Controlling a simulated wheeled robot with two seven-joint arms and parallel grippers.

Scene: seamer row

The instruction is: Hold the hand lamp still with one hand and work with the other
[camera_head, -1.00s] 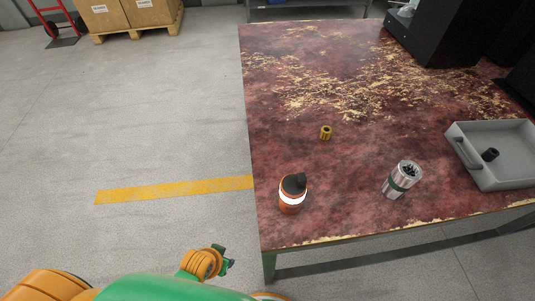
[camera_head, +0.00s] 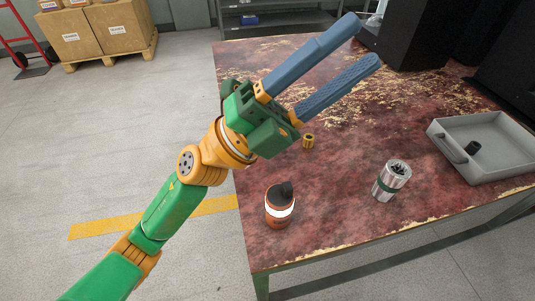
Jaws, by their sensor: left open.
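My left gripper (camera_head: 364,42) is raised over the table, its two long blue fingers spread apart and nothing between them. A small yellow-brown cylinder with a dark top (camera_head: 308,141) stands just below the left gripper's lower finger in the picture. A grey tray (camera_head: 509,166) at the right holds a small black cylindrical piece (camera_head: 473,148). My right gripper is out of view.
The worn red table (camera_head: 330,210) has an orange bottle (camera_head: 279,214) with a white band and black top near its front left. Black equipment (camera_head: 415,35) stands at the back right. The table's middle is mostly clear. Boxes (camera_head: 100,30) sit on a pallet beyond.

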